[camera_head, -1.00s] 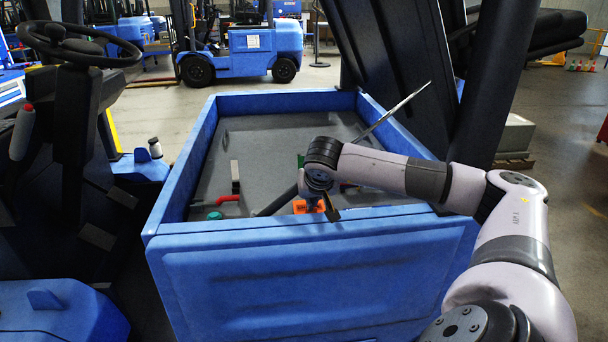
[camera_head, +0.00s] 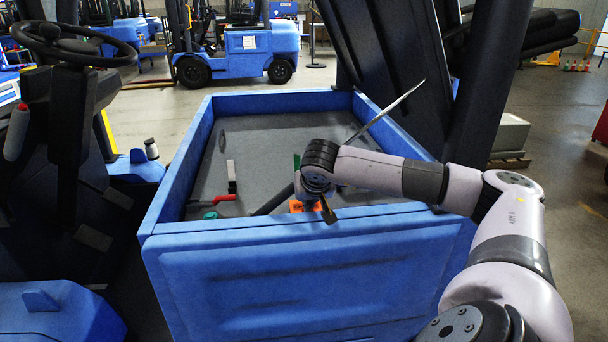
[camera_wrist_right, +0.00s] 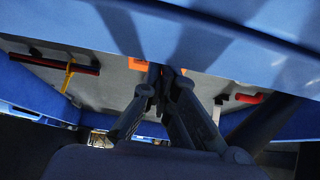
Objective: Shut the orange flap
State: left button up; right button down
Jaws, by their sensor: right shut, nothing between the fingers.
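The orange flap (camera_head: 305,206) sits inside the blue compartment, against the near wall. In the head view it is mostly hidden by my right wrist and gripper. My right gripper (camera_head: 328,212) reaches down at the near wall's top edge, right beside the flap. In the right wrist view the gripper (camera_wrist_right: 165,72) is shut and empty. Its fingertips are in front of the orange flap (camera_wrist_right: 139,65), whose orange shows on both sides of them. I cannot tell whether they touch it, nor how far the flap is open. My left gripper is not in view.
The blue compartment (camera_head: 270,103) has raised walls. A black raised cover (camera_head: 385,60) stands on the right, with a steering wheel (camera_head: 78,45) on the left.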

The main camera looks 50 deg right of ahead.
jog(key=v, duration=1.3)
jog(key=shift+w+d+r+p, duration=0.15)
jog(key=shift+w+r+p, duration=0.15)
jog(key=shift+p, duration=0.1)
jog(key=shift+f, duration=0.1)
